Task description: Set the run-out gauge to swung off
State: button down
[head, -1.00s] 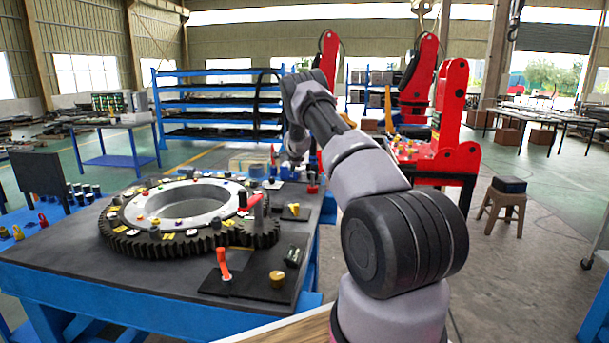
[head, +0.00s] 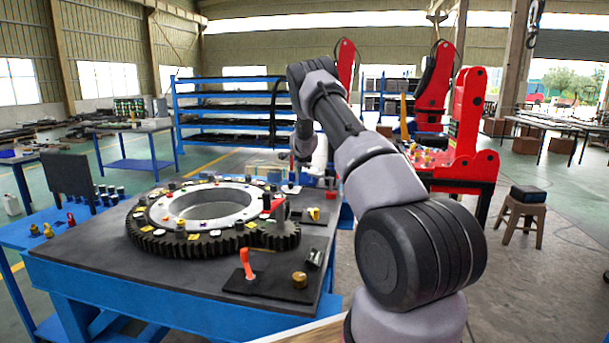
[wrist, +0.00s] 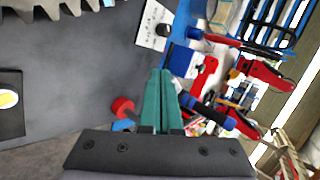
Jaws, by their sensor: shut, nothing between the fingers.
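I cannot tell for sure which fitting is the run-out gauge. A toothed ring (head: 160,240) with small coloured parts on its top lies on the dark bench. A white plate with a dark knob (head: 291,188) is at the bench's far right; it also shows in the wrist view (wrist: 152,32). A red knob (head: 330,183) is beside it and shows in the wrist view (wrist: 122,106), left of my fingers. My gripper (wrist: 160,75) has its teal fingers together, with nothing between them, over the bench's edge area. In the head view my gripper is not clear.
A dark plate at the bench's near right bears an orange lever (head: 247,264) and a brass knob (head: 299,280). A yellow knob (head: 314,214) sits behind. Red stands (head: 465,150) are beyond the bench, a stool (head: 526,205) at right. Open floor lies between.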

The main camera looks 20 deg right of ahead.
jog(key=shift+s+a+r, duration=0.4)
jog(key=shift+a+r, duration=0.35)
jog(key=shift+r, duration=0.05)
jog(key=shift+s+a+r, duration=0.35)
jog(key=shift+a+r, duration=0.35)
jog(key=shift+r, duration=0.05)
jog(key=s+a+r+n+y, duration=0.2)
jog(key=s+a+r+n, duration=0.25)
jog(key=s+r, duration=0.85)
jog(key=s+a+r+n+y, duration=0.25)
jog(key=s+a+r, duration=0.35)
jog(key=s+r, duration=0.7)
jog(key=s+a+n, duration=0.2)
jog(key=s+n, duration=0.1)
jog(key=s, duration=0.8)
jog(key=s+a+n+g, duration=0.1)
jog(key=s+a+n, duration=0.1)
jog(key=s, duration=0.9)
jog(key=s+a+n+g, duration=0.1)
jog(key=s+n, duration=0.4)
jog(key=s, duration=0.6)
jog(key=shift+s+a+f, duration=0.2)
jog(key=shift+a+f, duration=0.1)
jog(key=shift+a, duration=0.3)
